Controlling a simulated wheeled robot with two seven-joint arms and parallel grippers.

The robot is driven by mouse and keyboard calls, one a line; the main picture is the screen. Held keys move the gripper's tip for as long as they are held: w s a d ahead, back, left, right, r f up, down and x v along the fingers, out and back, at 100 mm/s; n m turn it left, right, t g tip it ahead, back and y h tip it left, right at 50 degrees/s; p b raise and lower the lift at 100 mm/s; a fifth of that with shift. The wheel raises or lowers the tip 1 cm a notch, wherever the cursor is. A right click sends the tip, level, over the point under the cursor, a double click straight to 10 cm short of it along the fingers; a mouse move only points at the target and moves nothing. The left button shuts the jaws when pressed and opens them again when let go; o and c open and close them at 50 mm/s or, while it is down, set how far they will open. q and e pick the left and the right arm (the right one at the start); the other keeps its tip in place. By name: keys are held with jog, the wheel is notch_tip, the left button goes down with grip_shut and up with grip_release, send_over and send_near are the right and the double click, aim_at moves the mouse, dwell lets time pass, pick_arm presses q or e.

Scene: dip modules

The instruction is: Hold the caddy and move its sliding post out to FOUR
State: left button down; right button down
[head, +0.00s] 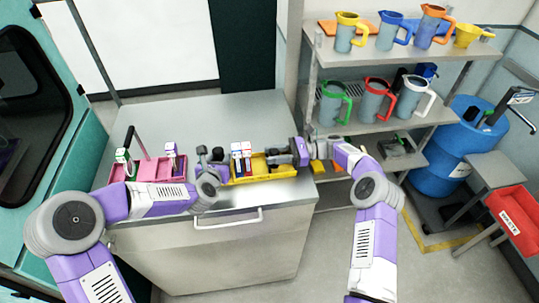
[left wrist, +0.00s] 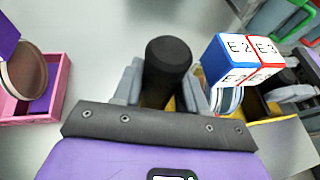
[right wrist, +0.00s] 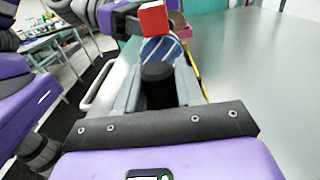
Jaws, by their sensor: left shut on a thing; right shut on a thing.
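The yellow caddy (head: 262,175) sits on the steel counter near its front edge. Modules with white labelled tops (head: 241,150) stand in it; the left wrist view shows labels E2 and E3 on a blue and a red one (left wrist: 242,55). My left gripper (head: 217,158) is shut on a thick black upright post (left wrist: 168,62) at the caddy's left end. My right gripper (head: 284,157) is shut on another black post (right wrist: 158,82) at its right end. The fingers hide the lower parts of both posts. I cannot read the word FOUR or any scale.
A pink caddy (head: 153,168) with modules and a dark upright handle stands left on the counter (head: 215,108). The counter behind both caddies is clear. Shelves with coloured jugs (head: 375,100) stand right, beside a blue barrel (head: 447,150) and a red bin (head: 515,215).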

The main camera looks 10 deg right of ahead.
aim_at(217, 150)
pick_arm(q)
jog(key=shift+a, duration=0.1)
pick_arm(e)
jog(key=c, duration=0.8)
grip_release()
jog(key=shift+d, duration=3.75)
pick_arm(q)
jog(key=c, duration=0.9)
grip_release()
jog(key=shift+c, duration=0.2)
jog(key=shift+r, duration=0.1)
jog(key=shift+r+p, duration=1.9)
jog(key=shift+r, duration=1.8)
pick_arm(e)
jog(key=shift+r, duration=1.9)
